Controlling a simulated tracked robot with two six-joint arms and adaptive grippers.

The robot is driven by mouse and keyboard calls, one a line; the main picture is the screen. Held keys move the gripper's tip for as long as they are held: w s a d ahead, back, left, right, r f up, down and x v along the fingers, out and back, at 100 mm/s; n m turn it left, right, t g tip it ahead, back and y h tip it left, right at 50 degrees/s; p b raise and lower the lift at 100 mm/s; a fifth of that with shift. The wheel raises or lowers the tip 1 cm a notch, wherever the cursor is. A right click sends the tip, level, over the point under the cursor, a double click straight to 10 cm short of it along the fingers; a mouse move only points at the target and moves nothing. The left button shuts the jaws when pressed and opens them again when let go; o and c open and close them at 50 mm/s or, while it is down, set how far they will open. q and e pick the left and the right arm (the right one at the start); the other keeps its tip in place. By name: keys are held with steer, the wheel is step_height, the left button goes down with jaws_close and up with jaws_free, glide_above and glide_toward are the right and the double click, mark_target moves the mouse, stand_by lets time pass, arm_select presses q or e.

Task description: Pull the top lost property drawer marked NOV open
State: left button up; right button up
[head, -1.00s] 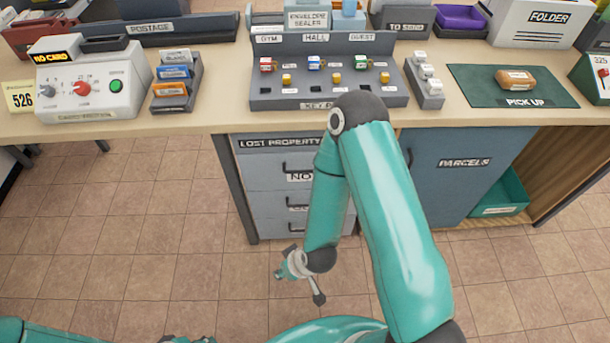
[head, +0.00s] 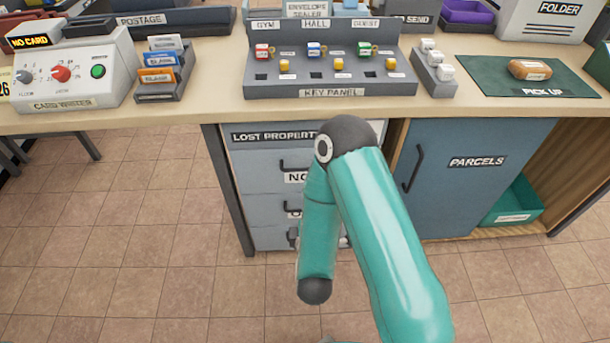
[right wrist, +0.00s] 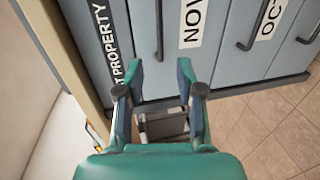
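The lost property cabinet has a top drawer marked NOV (head: 258,172), which looks shut; my right arm covers part of its label. Its dark bar handle (head: 292,163) shows beside the arm. In the right wrist view the NOV drawer (right wrist: 178,65) appears turned sideways, with its handle (right wrist: 159,32) ahead of the fingers. My right gripper (right wrist: 161,72) is open and empty, its fingertips either side of the handle's line. I cannot tell how far they are from it. In the head view the right gripper is hidden; the left gripper is not in view.
More drawers, including OCT (right wrist: 268,20), lie below. The blue PARCELS door (head: 460,185) and a green bin (head: 515,205) stand to the right. The counter (head: 215,105) above holds a key panel (head: 330,90) and overhangs the cabinet. The tiled floor (head: 120,240) in front is clear.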

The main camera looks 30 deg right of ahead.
mark_target(305, 170)
steer(key=b+x, duration=0.6)
steer(key=x, duration=0.9)
jaws_close()
